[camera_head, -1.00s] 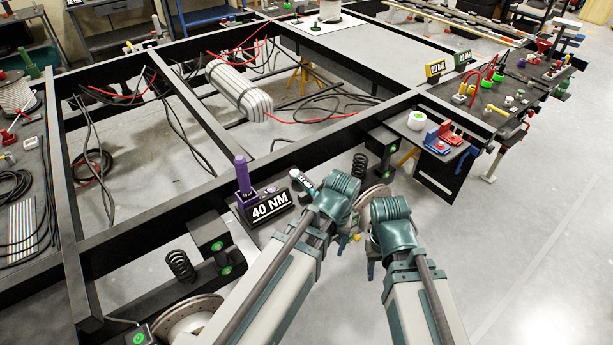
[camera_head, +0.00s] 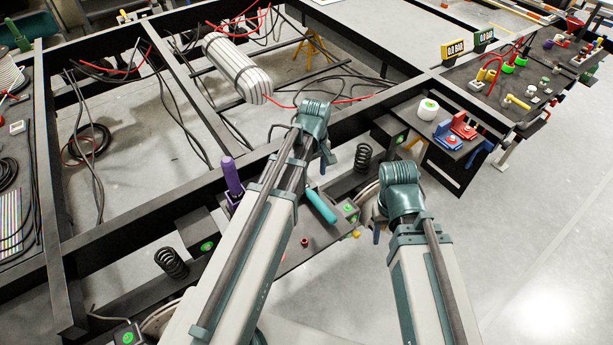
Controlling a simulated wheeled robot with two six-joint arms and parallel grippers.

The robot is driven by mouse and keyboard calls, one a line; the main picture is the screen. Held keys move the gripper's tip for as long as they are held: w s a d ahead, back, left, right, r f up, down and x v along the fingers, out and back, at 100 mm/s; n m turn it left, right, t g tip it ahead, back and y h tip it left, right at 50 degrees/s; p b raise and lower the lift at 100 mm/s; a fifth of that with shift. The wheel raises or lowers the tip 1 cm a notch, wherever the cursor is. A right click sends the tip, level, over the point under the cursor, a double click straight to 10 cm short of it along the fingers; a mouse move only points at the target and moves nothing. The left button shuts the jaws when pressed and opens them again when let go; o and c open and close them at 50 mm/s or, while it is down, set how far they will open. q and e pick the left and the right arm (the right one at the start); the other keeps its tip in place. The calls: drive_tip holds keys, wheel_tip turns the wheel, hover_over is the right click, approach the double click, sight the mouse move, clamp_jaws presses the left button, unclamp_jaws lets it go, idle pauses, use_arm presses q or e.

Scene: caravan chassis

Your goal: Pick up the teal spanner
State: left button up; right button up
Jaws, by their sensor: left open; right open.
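A teal bar (camera_head: 320,205), which looks like the teal spanner's handle, lies on a small dark shelf at the chassis rail, between my two arms. My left arm covers part of that shelf, so I cannot see the whole spanner. My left gripper (camera_head: 329,156) hangs beyond and above the teal bar, near the black rail, and is apart from it. My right gripper (camera_head: 377,236) is to the right of the bar, mostly hidden under its wrist. Both grippers are open and I see nothing held.
A purple-handled tool (camera_head: 231,178) stands left of my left arm. Black coil springs (camera_head: 363,157) stand along the rail. A side shelf at right holds a white roll (camera_head: 428,109) and red and blue blocks (camera_head: 463,127). The floor at right is clear.

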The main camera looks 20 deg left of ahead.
sight(315, 196)
use_arm(q)
wheel_tip(315, 196, down, 9)
drive_tip(key=b, duration=0.8)
drive_tip(key=shift+r+b, duration=0.2)
drive_tip(key=shift+b, duration=0.1)
drive_tip(key=f+b, duration=0.5)
drive_tip(key=shift+w+d+f, duration=0.15)
drive_tip(key=shift+w+d, duration=0.15)
clamp_jaws()
